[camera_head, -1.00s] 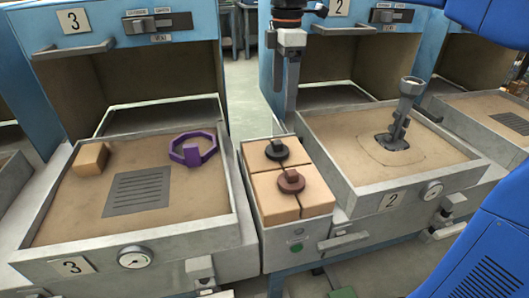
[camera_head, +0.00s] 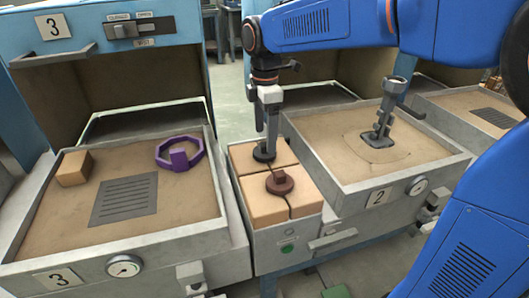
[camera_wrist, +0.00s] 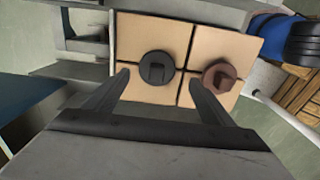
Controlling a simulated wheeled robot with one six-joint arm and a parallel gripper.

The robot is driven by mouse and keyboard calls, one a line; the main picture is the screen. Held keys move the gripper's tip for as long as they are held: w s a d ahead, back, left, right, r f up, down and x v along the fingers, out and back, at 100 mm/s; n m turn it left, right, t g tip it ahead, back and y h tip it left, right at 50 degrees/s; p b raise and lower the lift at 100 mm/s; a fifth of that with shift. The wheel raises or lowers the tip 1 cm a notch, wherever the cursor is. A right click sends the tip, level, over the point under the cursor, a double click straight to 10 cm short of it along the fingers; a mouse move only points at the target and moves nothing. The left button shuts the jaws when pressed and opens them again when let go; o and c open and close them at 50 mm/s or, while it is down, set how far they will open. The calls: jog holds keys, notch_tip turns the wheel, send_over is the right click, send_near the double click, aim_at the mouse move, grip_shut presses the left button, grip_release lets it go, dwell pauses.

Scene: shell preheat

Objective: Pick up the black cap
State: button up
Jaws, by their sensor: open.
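The black cap (camera_head: 263,154) is a round disc with a raised grip bar. It rests on the tan blocks between stations 3 and 2, towards their far end. In the wrist view the black cap (camera_wrist: 157,68) lies ahead of and roughly between my two fingertips. My gripper (camera_head: 266,140) is over the cap in the head view, and its lower end hides part of the cap. In the wrist view my gripper (camera_wrist: 158,74) is open, with nothing between the fingers. I cannot tell whether a finger touches the cap.
A brown cap (camera_head: 280,183) sits close beside the black one, on the near blocks. Tray 3 (camera_head: 110,247) holds a purple ring (camera_head: 180,154) and a tan block (camera_head: 74,168). Tray 2 (camera_head: 370,188) holds a grey upright fitting (camera_head: 384,115).

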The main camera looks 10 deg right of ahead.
aim_at(264, 143)
jog(key=shift+w+f, duration=0.15)
jog(key=shift+f, duration=1.15)
jog(key=shift+w+f, duration=0.15)
jog(key=shift+f, duration=1.15)
jog(key=c, duration=1.2)
